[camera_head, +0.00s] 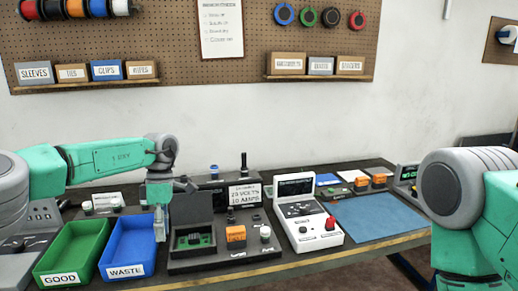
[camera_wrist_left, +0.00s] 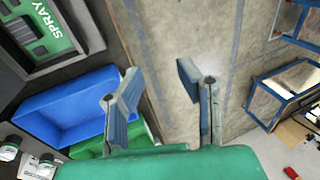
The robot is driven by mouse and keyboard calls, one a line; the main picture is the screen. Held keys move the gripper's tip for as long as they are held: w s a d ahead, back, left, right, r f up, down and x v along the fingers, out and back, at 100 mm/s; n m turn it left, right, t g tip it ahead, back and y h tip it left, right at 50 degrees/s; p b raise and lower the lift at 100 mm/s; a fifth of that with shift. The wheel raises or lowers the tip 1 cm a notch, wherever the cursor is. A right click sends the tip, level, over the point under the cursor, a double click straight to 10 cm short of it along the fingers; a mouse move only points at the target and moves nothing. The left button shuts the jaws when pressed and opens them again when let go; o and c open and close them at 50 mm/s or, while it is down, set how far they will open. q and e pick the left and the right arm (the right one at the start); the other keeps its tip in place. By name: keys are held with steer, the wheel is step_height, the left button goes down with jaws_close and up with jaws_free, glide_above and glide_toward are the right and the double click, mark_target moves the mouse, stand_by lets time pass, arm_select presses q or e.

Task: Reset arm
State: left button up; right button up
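My left arm comes in from the left in the head view, with the wrist bent down. Its gripper (camera_head: 160,228) hangs at the right side of the blue WASTE tray (camera_head: 129,243). In the left wrist view the two fingers of the left gripper (camera_wrist_left: 158,75) stand apart with nothing between them. The blue tray (camera_wrist_left: 68,108) lies to the left of the fingers there, and part of a green tray shows below it. My right arm shows at the right edge of the head view; its gripper is out of view.
The green GOOD tray (camera_head: 72,248) stands left of the blue tray. A dark test station (camera_head: 215,256) and a white control box (camera_head: 305,222) stand on the bench to the right. A blue mat (camera_head: 375,217) lies clear. A blue-framed structure (camera_wrist_left: 290,92) shows in the wrist view.

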arm_select(q)
steer(key=s+d+f+m+t+y+b, duration=0.1)
steer(key=s+f+m+t+y+b, duration=0.3)
steer(key=f, duration=0.7)
steer(key=f+m+t+y+b, duration=0.25)
steer(key=f+m+t, duration=0.35)
steer(key=f, duration=0.6)
steer(key=s+d+f+m+t+h+b, duration=0.1)
steer(key=s+f+m+h+b, duration=0.15)
steer(key=s+f+m, duration=0.4)
steer(key=s+a+f+m+g+h+b, duration=0.1)
steer(key=s+f+g, duration=0.1)
steer(key=s, duration=0.8)
steer(key=s+a+f+m+g+h+b, duration=0.1)
steer(key=s+a+f+m+g, duration=0.1)
steer(key=s, duration=0.8)
steer(key=s+a+f+m+g+h+b, duration=0.1)
steer(key=s+a+f+g+h, duration=0.1)
steer(key=s, duration=0.8)
steer(key=shift+a+f+m+g, duration=0.25)
steer(key=shift+f+m+g, duration=0.1)
steer(key=shift+g, duration=0.05)
arm_select(e)
step_height(320, 180, down, 13)
steer(key=shift+w, duration=0.3)
